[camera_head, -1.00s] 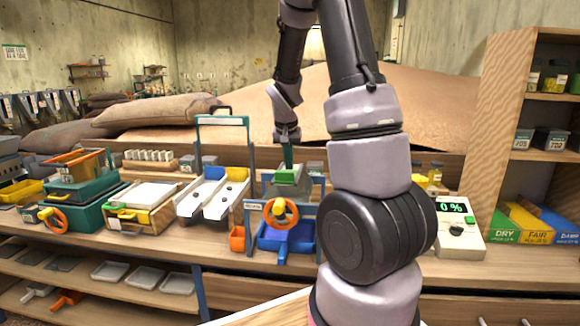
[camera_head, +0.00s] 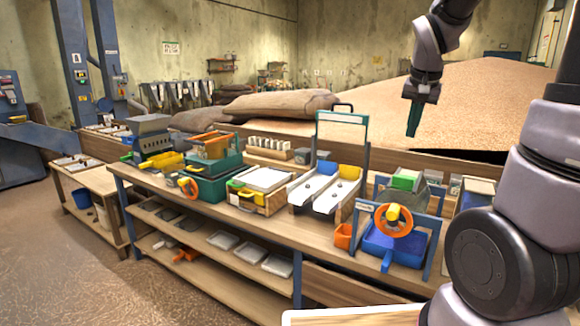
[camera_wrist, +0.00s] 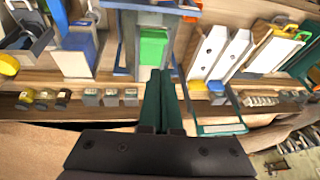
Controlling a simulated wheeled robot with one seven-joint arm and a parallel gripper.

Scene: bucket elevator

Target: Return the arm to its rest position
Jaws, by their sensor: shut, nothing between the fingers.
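My arm fills the right side of the head view. My gripper (camera_head: 413,119) hangs from it at the upper right, its dark green fingers pointing down, in front of the grain heap and above the back of the workbench. The fingers are closed together and hold nothing. In the wrist view my gripper (camera_wrist: 162,100) shows the two green fingers side by side, with a green block (camera_wrist: 153,47) on a grey device beyond their tips. The fingers appear apart from the bench items.
The workbench (camera_head: 250,215) carries a device with an orange handwheel (camera_head: 393,220), a blue tray (camera_head: 392,247), white twin chutes (camera_head: 325,190) and teal boxes (camera_head: 212,180). Sacks (camera_head: 280,104) and a grain heap (camera_head: 480,100) lie behind. Open floor (camera_head: 60,265) is at lower left.

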